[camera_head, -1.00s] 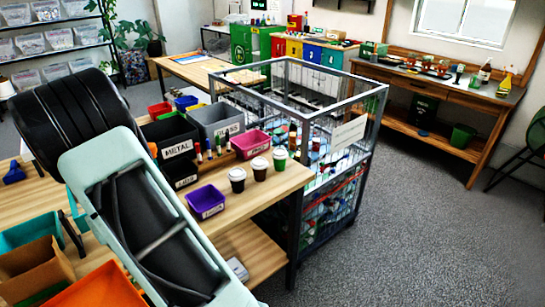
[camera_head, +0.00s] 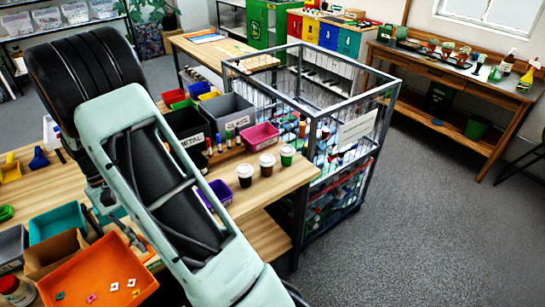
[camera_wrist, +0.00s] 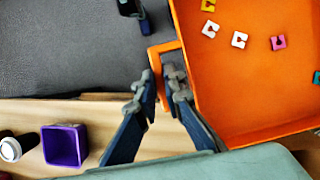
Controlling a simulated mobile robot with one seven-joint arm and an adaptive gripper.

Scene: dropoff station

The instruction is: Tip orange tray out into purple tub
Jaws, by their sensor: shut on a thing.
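The orange tray (camera_head: 72,281) is at the lower left of the head view, with several small white, pink, yellow and teal pieces lying in it. In the wrist view the tray (camera_wrist: 262,100) fills the upper right. My gripper (camera_wrist: 166,82) is shut on the handle at the tray's edge; in the head view it is partly hidden by my arm. The tray looks about level; I cannot tell whether it touches the table. The small purple tub (camera_head: 222,189) stands on the wooden table, partly behind my arm. It shows upright in the wrist view (camera_wrist: 65,147), apart from the tray.
Lidded cups (camera_head: 267,165) stand right of the purple tub. Behind are a pink bin (camera_head: 260,136) and a grey bin (camera_head: 230,114). A brown box (camera_head: 50,250) and a teal bin (camera_head: 57,222) sit beside the orange tray. A wire cage (camera_head: 345,140) stands right of the table.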

